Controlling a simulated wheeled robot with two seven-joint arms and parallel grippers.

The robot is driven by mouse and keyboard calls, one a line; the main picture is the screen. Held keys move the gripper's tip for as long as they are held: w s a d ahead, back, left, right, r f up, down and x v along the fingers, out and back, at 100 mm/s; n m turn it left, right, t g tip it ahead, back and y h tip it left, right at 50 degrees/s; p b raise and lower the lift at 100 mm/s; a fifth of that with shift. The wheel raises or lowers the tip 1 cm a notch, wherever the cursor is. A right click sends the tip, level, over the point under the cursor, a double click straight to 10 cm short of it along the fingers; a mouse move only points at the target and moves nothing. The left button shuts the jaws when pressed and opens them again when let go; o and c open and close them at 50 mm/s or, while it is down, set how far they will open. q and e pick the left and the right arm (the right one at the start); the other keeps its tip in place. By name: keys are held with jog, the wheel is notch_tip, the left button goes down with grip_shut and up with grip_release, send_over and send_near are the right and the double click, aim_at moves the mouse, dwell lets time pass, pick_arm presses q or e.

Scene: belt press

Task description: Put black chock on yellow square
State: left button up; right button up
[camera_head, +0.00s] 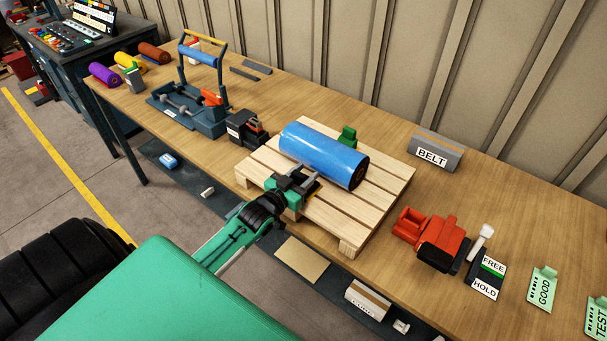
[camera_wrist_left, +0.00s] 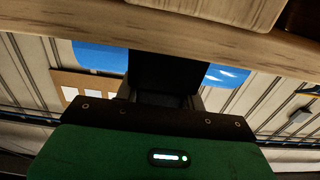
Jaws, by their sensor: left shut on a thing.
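My left gripper (camera_head: 296,181) is at the near edge of the wooden pallet (camera_head: 385,196), in front of the blue roll (camera_head: 318,152). It is shut on the black chock (camera_wrist_left: 165,72), which shows as a dark block in the middle of the left wrist view, with blue of the roll on both sides. In the head view the gripper mostly hides the chock. A small piece of the yellow square (camera_head: 315,188) shows on the pallet just right of the gripper; the rest is hidden. I cannot tell whether the chock touches the pallet. My right gripper is not in view.
A green chock (camera_head: 347,136) stands behind the roll. A dark device (camera_head: 247,129) is left of the pallet; a red tool (camera_head: 430,235) and a FREE/HOLD plate (camera_head: 487,277) are right. A BELT box (camera_head: 436,152) stands behind. A blue-handled press (camera_head: 197,88) is farther left.

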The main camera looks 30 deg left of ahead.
pick_arm(q)
jog(key=shift+f, duration=0.3)
jog(key=o, duration=1.4)
jog(key=shift+c, duration=0.2)
jog(key=shift+s, duration=0.1)
jog(key=s+a+b, duration=0.1)
jog(key=s+b, duration=0.3)
jog(key=s, duration=0.9)
jog(key=shift+s, duration=0.3)
